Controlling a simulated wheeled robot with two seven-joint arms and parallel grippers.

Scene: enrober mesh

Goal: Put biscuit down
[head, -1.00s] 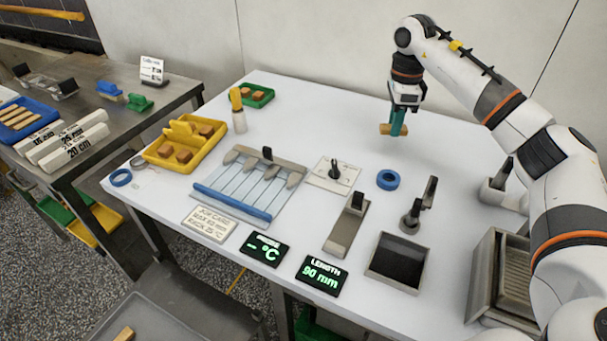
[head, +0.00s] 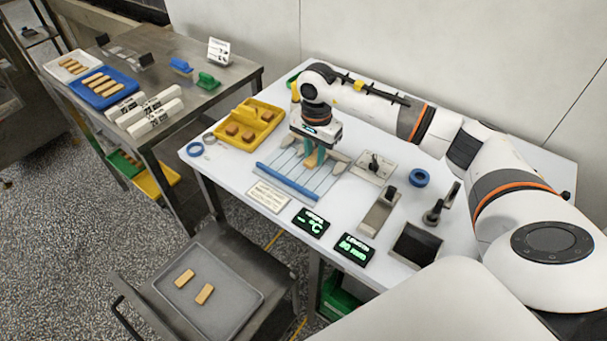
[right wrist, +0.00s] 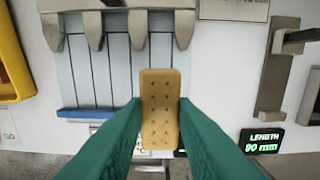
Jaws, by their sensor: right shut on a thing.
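My right gripper (head: 313,152) is shut on a tan, dotted biscuit (right wrist: 160,110), with one green finger on each long side. The biscuit also shows under the gripper in the head view (head: 312,161). It is over the right part of the wire mesh rack (right wrist: 90,85), lengthwise with its wires. Whether it touches the wires I cannot tell. The rack has a blue bar (head: 288,183) at its front and several grey pointed pieces at its back, partly hidden by my gripper. My left gripper is not in view.
A yellow tray (head: 266,131) with brown blocks stands left of the rack. A clamp plate (head: 372,172), blue ring (head: 419,178) and length display (head: 353,250) reading 90 mm stand to the right. A grey tray (head: 228,308) with two biscuits is below the table.

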